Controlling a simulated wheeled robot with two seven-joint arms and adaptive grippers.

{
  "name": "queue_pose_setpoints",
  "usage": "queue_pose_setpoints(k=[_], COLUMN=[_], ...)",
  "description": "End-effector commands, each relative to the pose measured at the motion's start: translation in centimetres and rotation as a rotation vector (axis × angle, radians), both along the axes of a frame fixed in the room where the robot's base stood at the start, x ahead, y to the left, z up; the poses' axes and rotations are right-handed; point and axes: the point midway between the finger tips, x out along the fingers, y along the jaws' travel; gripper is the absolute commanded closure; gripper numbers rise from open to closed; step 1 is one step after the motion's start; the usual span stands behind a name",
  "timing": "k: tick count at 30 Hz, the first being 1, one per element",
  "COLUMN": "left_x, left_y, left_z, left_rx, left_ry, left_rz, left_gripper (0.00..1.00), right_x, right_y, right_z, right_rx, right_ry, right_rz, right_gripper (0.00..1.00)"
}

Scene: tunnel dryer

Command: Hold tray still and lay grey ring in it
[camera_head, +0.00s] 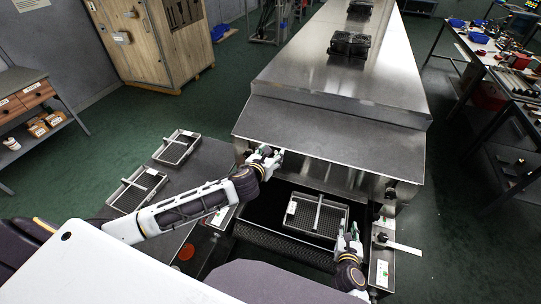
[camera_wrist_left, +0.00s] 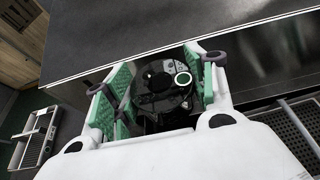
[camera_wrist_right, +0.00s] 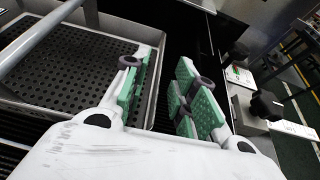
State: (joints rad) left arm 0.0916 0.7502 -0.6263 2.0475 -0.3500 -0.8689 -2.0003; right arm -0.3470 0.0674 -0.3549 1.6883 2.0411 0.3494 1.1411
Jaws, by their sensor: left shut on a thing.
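A metal tray (camera_head: 303,216) with a dark perforated floor and a bar across it sits in the dryer's opening. It also fills the upper left of the right wrist view (camera_wrist_right: 65,75). My right gripper (camera_head: 350,243) is at the tray's right side. It is open and empty, with one finger (camera_wrist_right: 138,85) by the right wall; contact cannot be told. My left gripper (camera_head: 267,157) is at the dryer's front edge, up and left of the tray. It is shut on a dark round part (camera_wrist_left: 165,88) bearing a pale, green-edged circle. I cannot tell whether this is the grey ring.
Two more trays (camera_head: 177,148) (camera_head: 137,188) lie on the dark table at the left. The dryer's steel hood (camera_head: 335,135) overhangs behind the tray. A panel with a black knob (camera_wrist_right: 267,105) stands right of my right gripper.

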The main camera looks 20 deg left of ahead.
Motion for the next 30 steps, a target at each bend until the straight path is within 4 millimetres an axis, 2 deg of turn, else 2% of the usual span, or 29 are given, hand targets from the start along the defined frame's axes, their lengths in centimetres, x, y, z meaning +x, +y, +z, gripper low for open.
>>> queue_pose_setpoints(k=[12,25,26,30], left_x=[0.1,0.1,0.1,0.1], left_y=[0.0,0.0,0.0,0.0], left_z=[-0.7,-0.7,-0.7,-0.7], left_rx=[0.000,0.000,0.000,0.000], left_ry=[-0.006,-0.006,-0.006,-0.006], left_rz=[-0.001,-0.001,-0.001,-0.001], left_gripper=[1.00,1.00,1.00,1.00], right_x=[2.4,2.7,2.7,2.7], right_y=[0.1,0.1,0.1,0.1], right_z=[-1.0,-1.1,-1.1,-1.1], right_rx=[0.000,0.000,0.000,0.000], right_ry=[-0.001,0.000,0.000,0.000], right_rz=[0.001,0.001,0.001,0.001], right_gripper=[0.72,0.72,0.74,0.92])
